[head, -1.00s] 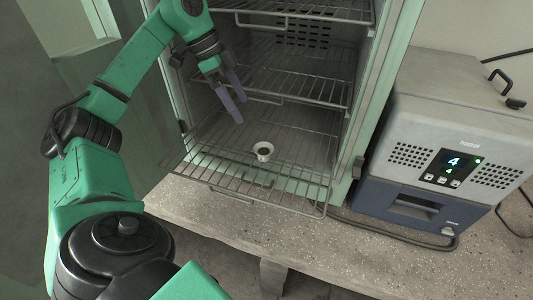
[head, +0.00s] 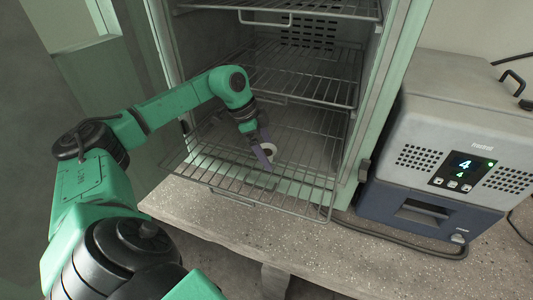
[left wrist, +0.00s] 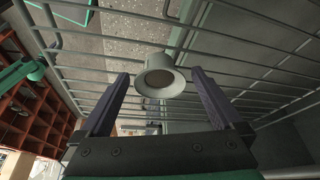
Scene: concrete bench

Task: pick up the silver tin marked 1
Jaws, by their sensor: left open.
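A small pale grey, cup-like tin (head: 270,148) with a flared rim and a dark inside stands on the lowest wire shelf of the open cabinet. No number can be read on it. My left gripper (head: 264,160) is right at the tin in the head view and partly covers it. In the left wrist view the tin (left wrist: 160,77) shows between the two open purple fingers (left wrist: 160,90), near their tips, with a gap on each side. The gripper holds nothing. My right gripper is not in view.
The wire shelf (head: 240,190) juts out over the speckled concrete bench (head: 300,245). More wire shelves (head: 310,85) hang above, and the cabinet's right frame (head: 385,90) is close by. A grey-and-blue device (head: 440,150) with a display stands to the right.

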